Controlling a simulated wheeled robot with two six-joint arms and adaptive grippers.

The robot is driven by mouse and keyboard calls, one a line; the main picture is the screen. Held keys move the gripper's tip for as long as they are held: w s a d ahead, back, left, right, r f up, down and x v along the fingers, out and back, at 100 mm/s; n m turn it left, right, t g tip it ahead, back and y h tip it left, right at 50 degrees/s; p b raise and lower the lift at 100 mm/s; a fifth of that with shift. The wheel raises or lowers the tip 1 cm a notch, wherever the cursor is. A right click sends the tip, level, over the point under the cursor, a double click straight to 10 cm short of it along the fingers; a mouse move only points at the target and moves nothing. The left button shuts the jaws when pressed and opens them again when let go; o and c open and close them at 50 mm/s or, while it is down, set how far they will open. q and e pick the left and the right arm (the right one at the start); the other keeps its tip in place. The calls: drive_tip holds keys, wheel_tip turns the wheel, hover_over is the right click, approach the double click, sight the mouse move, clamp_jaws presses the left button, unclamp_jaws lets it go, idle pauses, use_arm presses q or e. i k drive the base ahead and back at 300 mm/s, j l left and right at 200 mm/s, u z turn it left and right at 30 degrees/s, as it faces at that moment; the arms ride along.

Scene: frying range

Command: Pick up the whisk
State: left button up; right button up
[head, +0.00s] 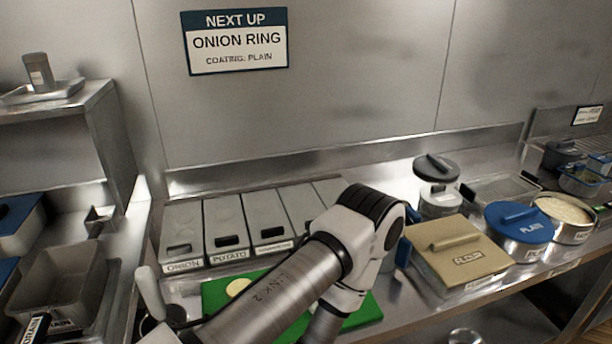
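I cannot make out a whisk in the head view. One of my arms comes in from the bottom left, bends at an elbow in the middle and drops back down out of the frame. Its gripper is outside the picture or hidden behind the arm. My other gripper is not in view either. A pale upright rounded handle-like part (150,292) stands at the lower left beside the arm; I cannot tell what it belongs to. A small pale ring shape (465,337) shows at the bottom edge, too cut off to identify.
A green board (215,296) with a pale round piece (238,286) lies partly under my arm. Lidded bins (228,225) line the back. A tan-lidded box (455,243), blue-lidded "PLAIN" pot (519,222) and crumb pan (564,210) stand right. A grey tub (62,278) is left.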

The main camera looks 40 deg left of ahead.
sight(145, 280)
drive_tip(key=k+u, duration=0.2)
drive_tip(key=u, duration=1.8)
drive_tip(key=i+l+u, duration=0.1)
drive_tip(key=l+u, duration=0.45)
drive_tip(key=i+l, duration=0.05)
